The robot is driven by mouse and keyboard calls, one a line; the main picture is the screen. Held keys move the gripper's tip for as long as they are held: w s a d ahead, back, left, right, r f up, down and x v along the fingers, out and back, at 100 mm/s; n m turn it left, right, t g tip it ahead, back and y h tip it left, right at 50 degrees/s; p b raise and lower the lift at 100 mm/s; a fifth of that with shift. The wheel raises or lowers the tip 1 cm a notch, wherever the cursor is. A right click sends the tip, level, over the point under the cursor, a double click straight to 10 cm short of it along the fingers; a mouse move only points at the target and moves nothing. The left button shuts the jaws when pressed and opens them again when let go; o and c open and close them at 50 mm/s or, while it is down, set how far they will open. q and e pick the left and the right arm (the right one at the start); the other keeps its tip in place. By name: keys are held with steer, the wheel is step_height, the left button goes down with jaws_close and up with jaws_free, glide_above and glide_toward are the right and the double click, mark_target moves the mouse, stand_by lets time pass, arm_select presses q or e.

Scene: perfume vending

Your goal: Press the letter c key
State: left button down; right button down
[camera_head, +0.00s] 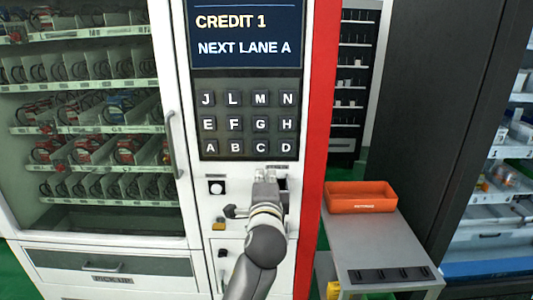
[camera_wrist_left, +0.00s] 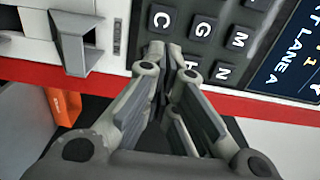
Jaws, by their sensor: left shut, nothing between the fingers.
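The C key (camera_head: 260,149) is in the bottom row of the dark keypad (camera_head: 208,111) on the vending machine, between B and D. In the left wrist view the C key (camera_wrist_left: 162,18) lies just beyond my fingertips, toward the top of the picture. My left gripper (camera_head: 265,175) is just below the keypad in the head view, under the C and D keys. Its fingers are closed together with nothing between them, and it also shows in the left wrist view (camera_wrist_left: 166,50). The fingers hide the D key there and partly cover H. Contact with a key cannot be told. My right gripper is not seen.
The screen (camera_head: 245,33) above the keypad reads "CREDIT 1" and "NEXT LANE A". A glass-fronted display with a vertical handle (camera_head: 173,145) is at left. An orange tray (camera_head: 361,197) sits on a grey table at right.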

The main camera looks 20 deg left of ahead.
mark_target(266, 148)
arm_select(q)
steer(key=p+x, duration=0.3)
steer(key=x, duration=0.9)
steer(key=shift+w, duration=0.25)
steer(key=shift+w+a+p, duration=0.2)
steer(key=shift+w+p, duration=0.1)
steer(key=shift+w, duration=0.4)
